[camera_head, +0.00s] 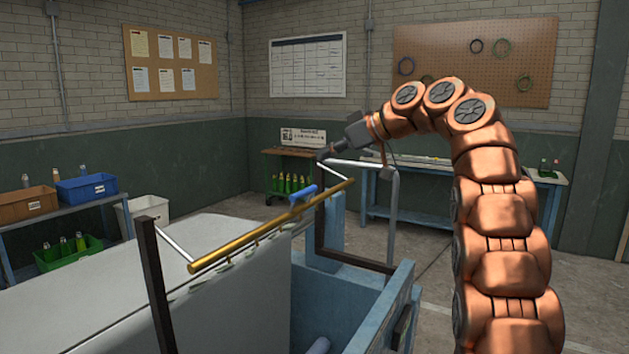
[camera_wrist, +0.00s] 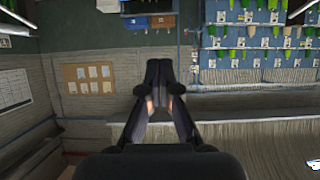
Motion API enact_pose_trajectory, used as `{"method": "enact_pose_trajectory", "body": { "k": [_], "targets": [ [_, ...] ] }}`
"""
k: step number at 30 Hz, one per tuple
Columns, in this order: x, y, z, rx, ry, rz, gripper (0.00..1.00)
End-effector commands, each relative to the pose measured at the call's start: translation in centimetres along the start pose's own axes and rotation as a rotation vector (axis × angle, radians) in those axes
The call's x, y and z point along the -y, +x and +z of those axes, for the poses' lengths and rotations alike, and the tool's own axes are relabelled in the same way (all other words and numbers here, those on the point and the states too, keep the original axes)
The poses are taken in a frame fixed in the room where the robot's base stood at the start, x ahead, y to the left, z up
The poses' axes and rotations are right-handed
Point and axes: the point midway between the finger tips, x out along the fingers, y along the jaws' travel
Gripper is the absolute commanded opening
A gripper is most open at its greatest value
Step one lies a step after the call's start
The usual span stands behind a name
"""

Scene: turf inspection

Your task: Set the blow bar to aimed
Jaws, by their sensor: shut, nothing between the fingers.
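The blow bar (camera_head: 240,239) is a brass-coloured tube that runs slantwise above the light sheet of turf. A blue handle (camera_head: 303,195) sits on the bar toward its far end. Small greenish pieces show along the underside of the bar. My gripper (camera_head: 322,155) is above and just beyond the far part of the bar, apart from the blue handle. In the wrist view my gripper (camera_wrist: 158,68) has its fingers together with nothing between them. The bar and its handle are not seen in the wrist view.
Dark upright posts (camera_head: 152,285) and pale rods (camera_head: 175,246) stand at the bar's ends. A light-blue machine frame (camera_head: 385,315) lies below right. A shelf with bins (camera_head: 87,188) is at left, and a blue workbench (camera_head: 425,215) stands at the back right.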

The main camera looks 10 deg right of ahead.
Motion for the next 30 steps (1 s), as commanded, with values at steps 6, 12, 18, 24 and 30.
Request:
{"method": "enact_pose_trajectory", "body": {
  "k": [6,12,18,24,30],
  "targets": [
    [-0.2,3.5,0.2,0.004,0.002,-0.001,0.00],
    [-0.1,6.4,0.0,0.001,0.001,0.001,0.00],
    [-0.2,6.9,1.6,0.000,0.001,0.001,0.00],
    [-0.2,7.1,2.7,-0.001,-0.001,0.000,0.00],
    [-0.1,7.3,3.6,-0.001,0.001,-0.001,0.00]
  ]
}}
